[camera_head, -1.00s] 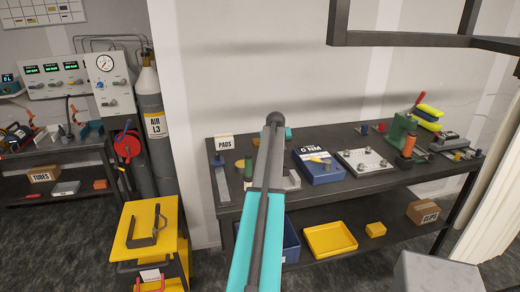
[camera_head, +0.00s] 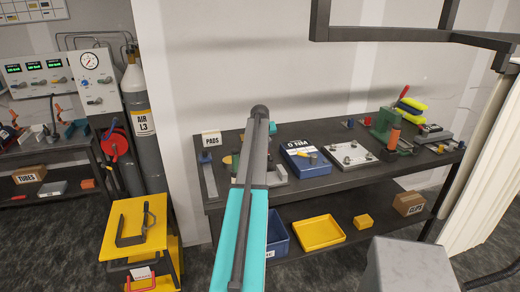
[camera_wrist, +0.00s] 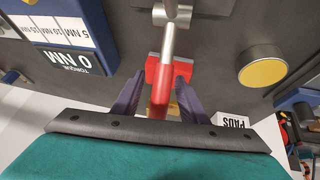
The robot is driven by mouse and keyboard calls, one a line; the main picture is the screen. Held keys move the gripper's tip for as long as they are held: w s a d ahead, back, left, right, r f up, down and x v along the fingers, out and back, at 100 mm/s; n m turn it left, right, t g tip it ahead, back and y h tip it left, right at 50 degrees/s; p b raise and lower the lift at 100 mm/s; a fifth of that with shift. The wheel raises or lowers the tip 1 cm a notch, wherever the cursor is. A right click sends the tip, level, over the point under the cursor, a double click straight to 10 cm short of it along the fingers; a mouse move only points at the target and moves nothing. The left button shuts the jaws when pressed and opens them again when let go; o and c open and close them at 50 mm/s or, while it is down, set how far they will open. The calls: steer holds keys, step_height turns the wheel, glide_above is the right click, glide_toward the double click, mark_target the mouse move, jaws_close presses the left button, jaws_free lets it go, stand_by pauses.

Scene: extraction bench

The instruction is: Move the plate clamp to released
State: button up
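In the wrist view, a lever with a red grip (camera_wrist: 160,103) and a silver rod lies between the fingers of my gripper (camera_wrist: 159,80). It looks like the handle of the plate clamp. The fingers are open, one on each side of the red grip, with gaps showing; I cannot tell whether either touches it. In the head view my arm hides the lever and my fingers. A grey metal part (camera_head: 277,173) shows just right of my arm on the bench.
A blue torque box (camera_head: 305,160) and a silver bolted plate (camera_head: 354,156) stand right of my arm on the dark bench. A PADS box (camera_head: 211,138) is to the left. A dark frame (camera_head: 380,34) hangs overhead. A yellow cart (camera_head: 136,225) stands at the left.

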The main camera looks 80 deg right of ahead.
steer(key=shift+r, duration=0.1)
steer(key=shift+r, duration=0.1)
steer(key=b+v, duration=0.4)
steer(key=v, duration=0.9)
steer(key=shift+a+r, duration=0.2)
steer(key=shift+s, duration=0.1)
stand_by(0.5)
